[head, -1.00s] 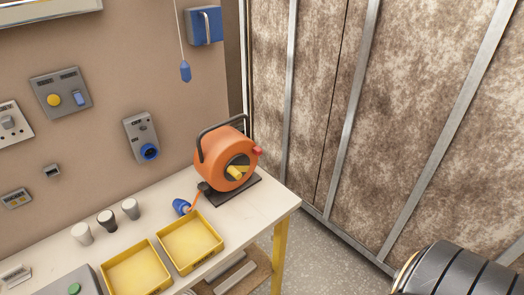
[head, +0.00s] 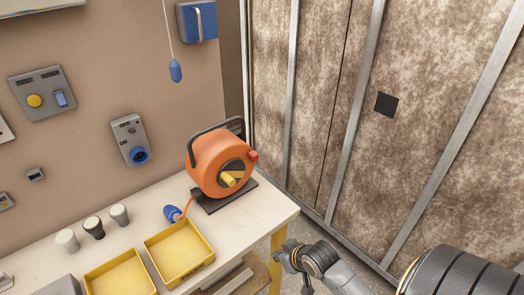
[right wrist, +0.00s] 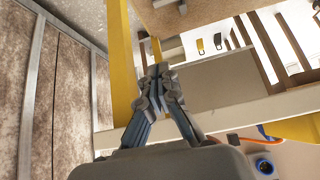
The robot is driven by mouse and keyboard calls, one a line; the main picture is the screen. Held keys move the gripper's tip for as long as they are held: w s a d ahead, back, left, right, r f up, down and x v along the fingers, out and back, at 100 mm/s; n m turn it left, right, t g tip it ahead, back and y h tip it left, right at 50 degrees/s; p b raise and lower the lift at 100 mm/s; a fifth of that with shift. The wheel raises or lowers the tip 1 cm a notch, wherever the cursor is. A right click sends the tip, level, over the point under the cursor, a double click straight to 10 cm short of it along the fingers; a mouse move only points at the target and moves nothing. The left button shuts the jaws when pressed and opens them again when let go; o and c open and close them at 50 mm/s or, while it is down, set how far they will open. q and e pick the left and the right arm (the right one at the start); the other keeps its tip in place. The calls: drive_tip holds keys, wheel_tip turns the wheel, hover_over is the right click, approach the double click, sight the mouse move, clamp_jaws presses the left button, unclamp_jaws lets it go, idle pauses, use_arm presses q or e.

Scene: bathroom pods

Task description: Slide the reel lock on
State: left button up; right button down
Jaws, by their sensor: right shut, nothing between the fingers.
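The orange cable reel (head: 220,163) stands upright on a dark base at the right end of the white bench. It has a dark carry handle and a yellow crank (head: 230,179) on its front. A small red knob (head: 253,155), perhaps the reel lock, sticks out from its right side. My right gripper (head: 287,250) is in front of the bench's right end, lower than the reel and apart from it. Its fingers are closed together and empty in the right wrist view (right wrist: 158,75). The reel body is not clear in that view. My left gripper is not in view.
A blue plug (head: 172,213) on an orange cable lies left of the reel. Yellow trays (head: 180,250) and several small cups (head: 93,227) stand further left. A yellow bench leg (right wrist: 120,60) is close beside my right gripper in the wrist view. A metal-framed wall stands to the right.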

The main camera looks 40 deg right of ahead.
drive_tip(key=shift+t, duration=0.8)
drive_tip(key=r, duration=0.3)
drive_tip(key=w+d+r, duration=0.1)
drive_tip(key=r, duration=0.2)
drive_tip(key=w+r, duration=0.1)
drive_tip(key=r, duration=0.2)
drive_tip(key=shift+w+d, duration=0.15)
drive_tip(key=shift+w, duration=0.05)
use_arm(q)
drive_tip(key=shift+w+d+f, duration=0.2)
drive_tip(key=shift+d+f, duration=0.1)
use_arm(e)
drive_tip(key=w+d+r+t, duration=0.2)
drive_tip(key=w+r+t, duration=0.1)
drive_tip(key=r, duration=0.8)
drive_tip(key=w+d+r+t+y, duration=0.1)
drive_tip(key=w+d+r+t, duration=0.2)
drive_tip(key=r, duration=0.7)
drive_tip(key=shift+w+d+r+n, duration=0.2)
drive_tip(key=shift+r+n, duration=0.1)
drive_tip(key=shift+r, duration=0.1)
